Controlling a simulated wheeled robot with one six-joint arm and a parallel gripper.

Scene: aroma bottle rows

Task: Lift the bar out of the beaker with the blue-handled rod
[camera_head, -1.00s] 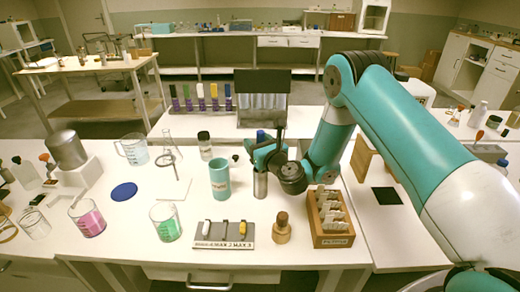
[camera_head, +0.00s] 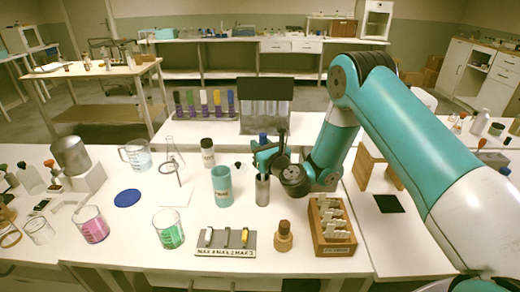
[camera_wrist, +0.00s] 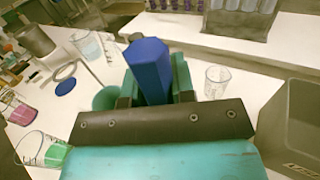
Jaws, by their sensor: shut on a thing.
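My gripper (camera_head: 264,154) is at the middle of the bench, shut on the blue handle (camera_head: 262,137) of the rod. In the wrist view the six-sided blue handle (camera_wrist: 148,68) stands up between the jaws. A grey metal cylinder (camera_head: 262,191) is directly below my gripper; I cannot tell whether the rod's shaft is still inside it. A beaker with pink liquid (camera_head: 91,226) stands at the front left, with a thin stick leaning at it. A beaker with green liquid (camera_head: 169,230) stands to its right. No bar can be made out in either.
A turquoise cup (camera_head: 222,187) stands close left of the metal cylinder. A labelled rack (camera_head: 226,251), a brown bottle (camera_head: 283,238) and a wooden box (camera_head: 334,247) line the front. A ring stand (camera_head: 175,195) is behind the green beaker.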

